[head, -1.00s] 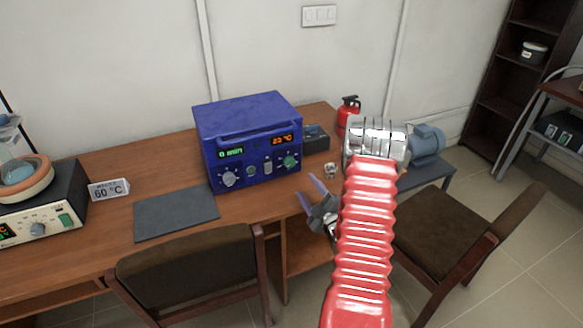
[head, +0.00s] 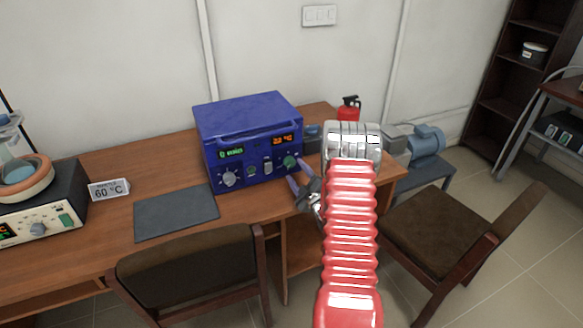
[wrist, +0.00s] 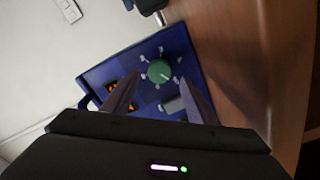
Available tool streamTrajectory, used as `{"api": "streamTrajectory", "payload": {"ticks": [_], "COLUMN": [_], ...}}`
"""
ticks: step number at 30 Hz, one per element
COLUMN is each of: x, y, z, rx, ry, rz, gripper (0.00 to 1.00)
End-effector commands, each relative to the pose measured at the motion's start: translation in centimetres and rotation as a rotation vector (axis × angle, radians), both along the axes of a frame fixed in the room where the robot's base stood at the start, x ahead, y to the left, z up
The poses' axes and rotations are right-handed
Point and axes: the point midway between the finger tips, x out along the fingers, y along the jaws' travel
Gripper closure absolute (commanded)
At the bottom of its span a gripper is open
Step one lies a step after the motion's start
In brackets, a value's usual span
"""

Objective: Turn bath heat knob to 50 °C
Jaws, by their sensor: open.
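The blue unit (head: 225,117) stands on the desk, with a green display (head: 231,152) and an orange display (head: 284,140) whose digits are too blurred to read surely. Its green knob (head: 289,161) is at the right of the front panel, below the orange display. In the wrist view the green knob (wrist: 159,71) has a white pointer mark toward the lower right and lies between the fingertips in the picture. My gripper (head: 298,174) is open and empty, close in front of that knob. I cannot tell whether the fingertips reach around it.
A white-silver knob (head: 229,179) and a switch (head: 268,168) share the panel. A grey mat (head: 176,212), a 60 °C sign (head: 109,189) and another heating device (head: 40,220) are to the left. Chairs (head: 195,272) stand in front. A red extinguisher (head: 348,108) is behind my arm.

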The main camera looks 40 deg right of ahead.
Motion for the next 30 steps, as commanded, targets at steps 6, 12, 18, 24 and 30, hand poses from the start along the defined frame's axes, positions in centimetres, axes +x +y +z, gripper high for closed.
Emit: {"api": "streamTrajectory", "payload": {"ticks": [6,12,18,24,30], "x": [3.0,4.2,4.3,4.2,4.2], "y": [-0.8,-1.2,-1.3,-1.3,-1.3], "z": [0.0,0.0,0.0,0.0,0.0], "rx": [0.0,0.0,0.0,0.0,0.0], "ry": [0.0,0.001,0.001,0.001,0.001], "rz": [0.0,-0.001,-0.001,-0.001,-0.001], "gripper": [0.47,0.47,0.47,0.55,0.69]}}
